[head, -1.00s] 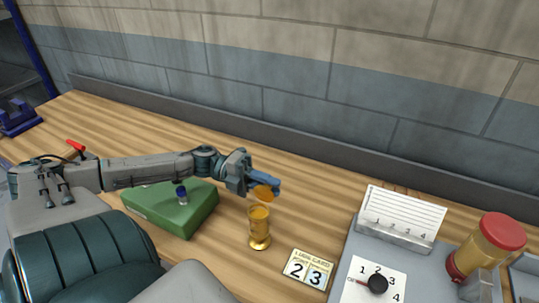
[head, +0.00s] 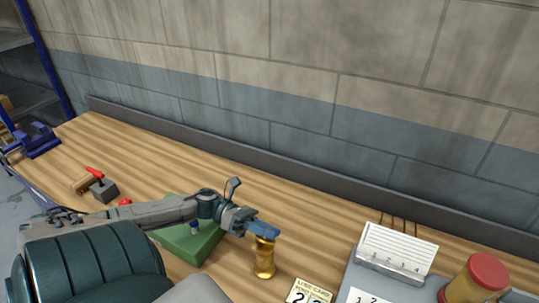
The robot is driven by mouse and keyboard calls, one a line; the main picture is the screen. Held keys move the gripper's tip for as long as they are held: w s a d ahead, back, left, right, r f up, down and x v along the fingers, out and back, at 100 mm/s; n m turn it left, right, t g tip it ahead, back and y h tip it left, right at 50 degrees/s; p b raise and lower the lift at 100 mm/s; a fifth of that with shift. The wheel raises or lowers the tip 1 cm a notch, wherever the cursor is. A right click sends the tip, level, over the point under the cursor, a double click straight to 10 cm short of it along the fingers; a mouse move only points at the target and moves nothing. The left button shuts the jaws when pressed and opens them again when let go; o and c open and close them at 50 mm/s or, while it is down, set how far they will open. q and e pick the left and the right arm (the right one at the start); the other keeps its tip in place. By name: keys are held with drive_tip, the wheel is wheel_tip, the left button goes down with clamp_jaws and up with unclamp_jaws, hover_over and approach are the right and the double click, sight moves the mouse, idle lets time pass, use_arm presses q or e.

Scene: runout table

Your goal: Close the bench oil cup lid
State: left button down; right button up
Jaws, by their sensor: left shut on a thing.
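The brass oil cup (head: 264,262) stands upright on the wooden bench, near the lower middle of the head view. My left gripper (head: 266,231), with blue fingers, is at the top of the cup, pointing right. It is shut, and its fingers cover the cup's mouth. The lid is mostly hidden by the fingers, so I cannot tell whether it lies flat on the rim. The lid is the only loose part at the fingers. My right gripper is not in view.
A green block (head: 190,246) lies left of the cup under my left arm. A number card (head: 306,292) lies front right of it. A card holder (head: 396,250) and a red-capped jar (head: 482,275) stand on the right. The bench behind the cup is clear.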

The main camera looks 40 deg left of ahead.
use_arm(q)
drive_tip(key=m, duration=0.1)
drive_tip(key=s+m, duration=0.1)
drive_tip(key=shift+d+f+m+p, duration=0.15)
drive_tip(key=shift+m+p, duration=0.25)
drive_tip(key=shift+s+d+f+m+p, duration=0.15)
drive_tip(key=shift+s+f+m, duration=0.1)
drive_tip(key=shift+m, duration=0.55)
drive_tip(key=shift+s+f+m+p, duration=0.1)
drive_tip(key=shift+f+m+p, duration=0.1)
drive_tip(key=shift+m, duration=0.6)
drive_tip(key=c, duration=1.4)
unclamp_jaws()
drive_tip(key=shift+o, duration=0.2)
drive_tip(key=shift+s+a+f, duration=0.1)
drive_tip(key=shift+s+a, duration=0.05)
drive_tip(key=shift+a, duration=0.2)
drive_tip(key=v, duration=1)
drive_tip(key=shift+b, duration=0.4)
